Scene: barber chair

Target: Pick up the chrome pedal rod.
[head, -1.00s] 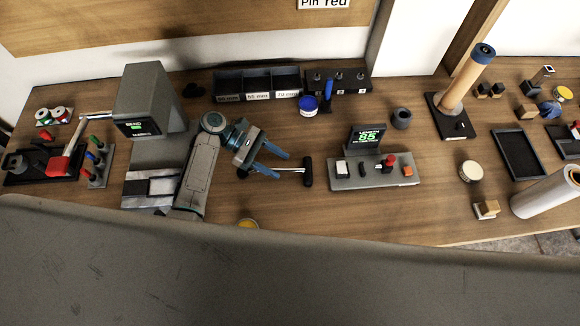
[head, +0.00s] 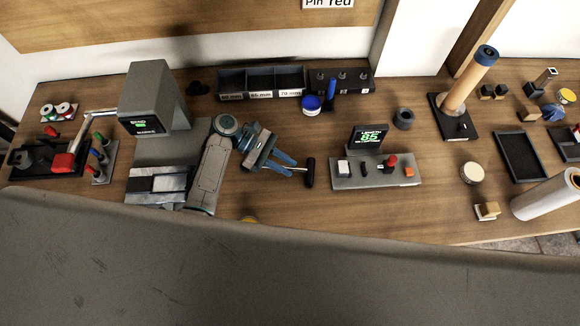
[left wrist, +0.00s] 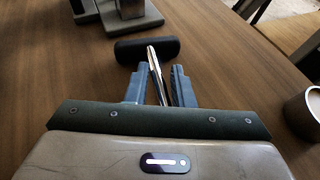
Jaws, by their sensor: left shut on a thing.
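The chrome pedal rod (head: 299,170) lies low over the wooden bench, with a black crosspiece (head: 310,173) at its right end. My left gripper (head: 293,167) is shut on the rod. In the left wrist view, the bright rod (left wrist: 154,63) runs between the two blue fingers of the left gripper (left wrist: 161,75), and the black crosspiece (left wrist: 147,49) lies just beyond the fingertips. The rod's other end is hidden by the gripper. I cannot tell whether the rod touches the bench. My right gripper is not in view.
A grey control box with a green display (head: 376,174) stands right of the crosspiece. A grey bending machine (head: 150,95) stands left of my arm. A blue-topped pot (head: 312,104) and dark bins (head: 262,82) are behind. Bare bench lies between the gripper and the bins.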

